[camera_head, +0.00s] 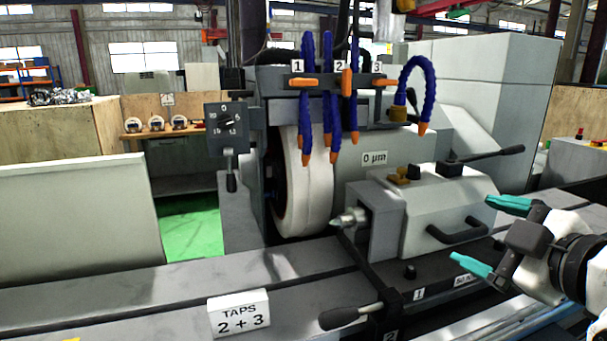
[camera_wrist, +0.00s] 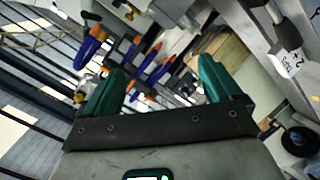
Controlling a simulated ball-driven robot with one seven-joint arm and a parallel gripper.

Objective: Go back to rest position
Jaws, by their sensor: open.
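My gripper (camera_head: 480,238) is at the right side of the head view, with its two teal fingers spread apart and nothing between them. It is in front of the grinder's tailstock (camera_head: 440,205), to the right of its dark handle. In the wrist view my gripper (camera_wrist: 160,85) also shows open and empty, with the blue coolant hoses (camera_wrist: 140,62) in the background. The grinding wheel (camera_head: 302,185) stands behind the tailstock's pointed centre (camera_head: 345,220).
Blue hoses with orange taps (camera_head: 345,82) hang over the wheel. A "TAPS 2 + 3" sign (camera_head: 238,314) stands on the machine bed. A black lever (camera_head: 350,315) sticks out in front. A pale panel (camera_head: 75,225) is at left.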

